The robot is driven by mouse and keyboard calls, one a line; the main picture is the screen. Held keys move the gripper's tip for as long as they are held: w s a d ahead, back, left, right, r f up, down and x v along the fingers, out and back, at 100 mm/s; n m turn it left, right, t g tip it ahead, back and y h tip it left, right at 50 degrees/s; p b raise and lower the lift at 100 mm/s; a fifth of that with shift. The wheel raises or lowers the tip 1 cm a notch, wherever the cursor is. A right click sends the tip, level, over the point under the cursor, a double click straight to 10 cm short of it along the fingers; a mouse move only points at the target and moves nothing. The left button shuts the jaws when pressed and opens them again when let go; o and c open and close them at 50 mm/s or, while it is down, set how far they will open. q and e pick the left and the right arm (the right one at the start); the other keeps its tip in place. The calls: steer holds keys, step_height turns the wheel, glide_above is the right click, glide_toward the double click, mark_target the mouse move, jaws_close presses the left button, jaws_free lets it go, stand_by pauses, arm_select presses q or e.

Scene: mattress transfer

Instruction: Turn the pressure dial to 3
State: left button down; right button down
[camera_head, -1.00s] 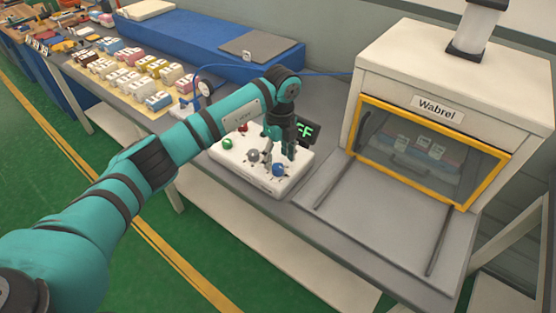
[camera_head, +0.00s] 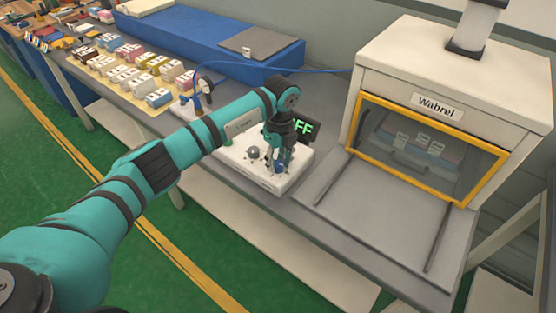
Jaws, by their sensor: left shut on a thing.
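A white control box (camera_head: 240,170) sits on the grey bench. A blue knob (camera_head: 279,169) is at its near right and a grey knob (camera_head: 252,153) is left of it. My left gripper (camera_head: 281,165) points down over the box and is shut on the blue knob, partly covering it. I cannot tell which knob is the pressure dial, nor read any dial marks. A dark display (camera_head: 302,126) behind the box shows green letters, of which "FF" is visible. My right gripper is not in view.
A white press machine labelled "Wabrel" (camera_head: 436,106), with a yellow-framed window, stands at the right behind a flat grey plate (camera_head: 385,205). Several small coloured blocks (camera_head: 130,70) lie at the back left.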

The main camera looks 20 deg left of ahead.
arm_select(q)
steer(key=m+b, duration=0.3)
steer(key=m, duration=0.1)
steer(key=shift+f, duration=0.1)
steer(key=m+b, duration=0.3)
steer(key=m, duration=0.3)
steer(key=m+b, duration=0.3)
steer(key=m, duration=0.2)
steer(key=shift+d+t+b, duration=0.1)
steer(key=shift+t+b, duration=0.2)
steer(key=shift+b, duration=0.1)
steer(key=shift+m+b, duration=1)
steer(key=shift+m, duration=1.4)
steer(key=shift+r, duration=0.2)
steer(key=c, duration=1)
jaws_free()
steer(key=shift+o, duration=0.2)
